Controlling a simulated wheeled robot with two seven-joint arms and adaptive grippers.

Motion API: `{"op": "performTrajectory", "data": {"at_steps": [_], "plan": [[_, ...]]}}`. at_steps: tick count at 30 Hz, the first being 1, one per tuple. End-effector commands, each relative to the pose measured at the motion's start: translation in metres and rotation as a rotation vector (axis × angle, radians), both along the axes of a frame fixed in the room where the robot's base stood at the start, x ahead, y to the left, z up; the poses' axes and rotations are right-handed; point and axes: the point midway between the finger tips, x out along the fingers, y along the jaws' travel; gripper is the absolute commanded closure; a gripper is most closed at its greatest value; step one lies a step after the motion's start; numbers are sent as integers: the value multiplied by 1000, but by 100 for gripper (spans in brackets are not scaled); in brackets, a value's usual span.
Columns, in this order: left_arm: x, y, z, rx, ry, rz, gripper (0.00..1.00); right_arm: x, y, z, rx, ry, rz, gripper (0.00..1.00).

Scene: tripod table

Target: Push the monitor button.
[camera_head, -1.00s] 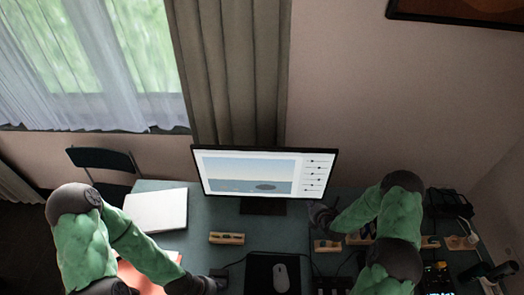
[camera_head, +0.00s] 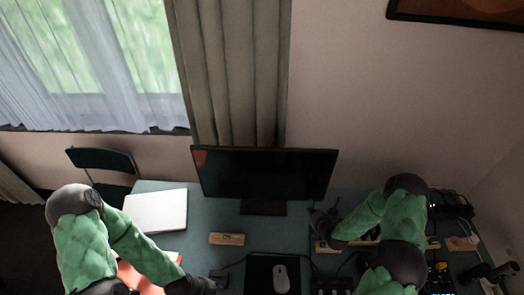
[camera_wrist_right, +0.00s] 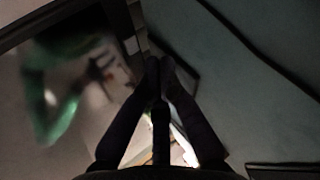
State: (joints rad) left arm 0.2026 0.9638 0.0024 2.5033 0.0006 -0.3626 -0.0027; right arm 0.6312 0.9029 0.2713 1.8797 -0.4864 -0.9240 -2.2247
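The monitor (camera_head: 264,175) stands on the desk with a black, dark screen. Its edge and reflective screen (camera_wrist_right: 60,90) fill the left of the right wrist view. I cannot make out the button itself. My right gripper (camera_head: 316,217) is just below and to the right of the monitor's lower right corner. In the right wrist view its fingertips (camera_wrist_right: 159,64) meet close to the monitor's edge, with nothing seen between them; I cannot tell whether they touch it. My left gripper (camera_head: 218,279) is low over the desk, left of the mouse pad, and its fingers are too small to read.
A mouse (camera_head: 281,278) lies on a dark pad in front of the monitor. A wooden block (camera_head: 227,239) and a white laptop-like slab (camera_head: 156,210) are on the desk (camera_head: 203,215) to the left. Cables and several small items crowd the right side.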

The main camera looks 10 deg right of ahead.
Motion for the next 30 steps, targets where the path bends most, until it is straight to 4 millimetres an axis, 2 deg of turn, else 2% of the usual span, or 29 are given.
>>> {"op": "performTrajectory", "data": {"at_steps": [15, 30], "plan": [[0, 0, 1, 0, 0, 0, 60, -41, 10, 0, -1, 0, 1, 100], [0, 0, 1, 0, 0, 0, 60, -44, 11, 0, -1, -1, 1, 100]]}}
